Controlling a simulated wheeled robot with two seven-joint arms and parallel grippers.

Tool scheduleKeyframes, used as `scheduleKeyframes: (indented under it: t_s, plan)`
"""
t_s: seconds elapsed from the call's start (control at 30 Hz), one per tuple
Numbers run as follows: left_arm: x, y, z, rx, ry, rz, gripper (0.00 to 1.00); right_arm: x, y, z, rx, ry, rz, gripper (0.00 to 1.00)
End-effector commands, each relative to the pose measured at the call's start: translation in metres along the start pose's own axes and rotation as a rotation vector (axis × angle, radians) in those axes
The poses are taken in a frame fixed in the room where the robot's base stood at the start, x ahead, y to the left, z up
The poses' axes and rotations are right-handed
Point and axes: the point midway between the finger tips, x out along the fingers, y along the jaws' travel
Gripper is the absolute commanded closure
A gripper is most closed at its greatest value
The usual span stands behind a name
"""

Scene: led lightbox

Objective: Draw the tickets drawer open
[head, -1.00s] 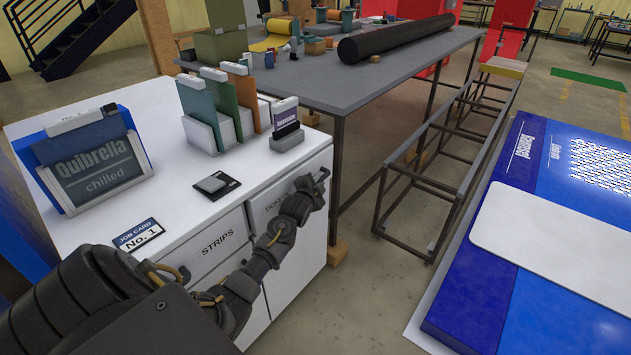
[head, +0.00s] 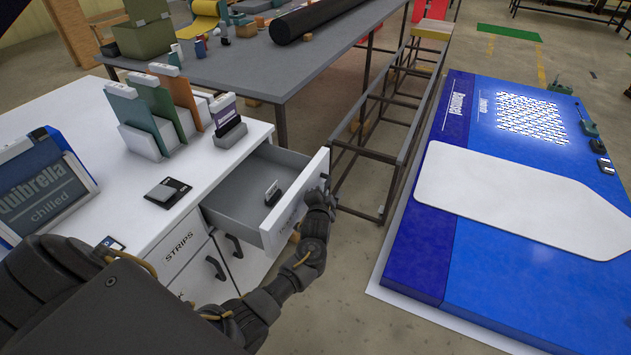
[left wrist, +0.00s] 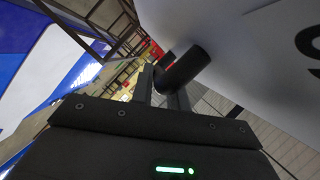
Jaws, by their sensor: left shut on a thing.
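The tickets drawer (head: 228,203) stands pulled out of the white cabinet (head: 185,200), its grey inside showing. A small dark item with a white top (head: 272,193) lies in it. My left gripper (head: 325,187) is at the outer face of the drawer front (head: 300,200). In the left wrist view my fingers (left wrist: 160,90) are shut on the dark drawer handle (left wrist: 186,66). In the head view the handle is hidden behind my gripper, and my wrist covers part of the label. My right gripper is not in view.
A grey table (head: 240,65) stands behind; a blue lightbox panel (head: 480,260) lies at the right, with floor between.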

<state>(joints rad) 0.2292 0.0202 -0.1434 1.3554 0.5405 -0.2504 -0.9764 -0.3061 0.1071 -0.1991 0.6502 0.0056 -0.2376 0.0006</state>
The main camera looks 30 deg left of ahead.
Motion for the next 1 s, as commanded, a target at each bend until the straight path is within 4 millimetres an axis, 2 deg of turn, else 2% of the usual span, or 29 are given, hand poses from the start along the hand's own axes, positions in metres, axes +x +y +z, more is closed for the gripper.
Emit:
scheduleKeyframes:
  t_s: [0.3, 0.77, 0.8, 0.93, 1.0]
  plan:
    - [-0.010, 0.010, -0.014, -0.004, -0.012, -0.011, 1.00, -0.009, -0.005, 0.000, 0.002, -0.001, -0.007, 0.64]
    - [-0.011, 0.011, -0.016, -0.004, -0.013, -0.013, 1.00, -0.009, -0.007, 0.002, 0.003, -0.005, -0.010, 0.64]
    - [-0.011, 0.011, -0.016, -0.004, -0.013, -0.013, 0.80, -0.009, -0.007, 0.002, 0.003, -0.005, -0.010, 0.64]
    - [-0.011, 0.012, -0.016, -0.004, -0.014, -0.012, 0.63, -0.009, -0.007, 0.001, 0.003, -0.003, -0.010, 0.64]
    - [-0.011, 0.012, -0.016, -0.004, -0.014, -0.012, 0.62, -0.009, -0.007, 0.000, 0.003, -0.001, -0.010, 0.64]
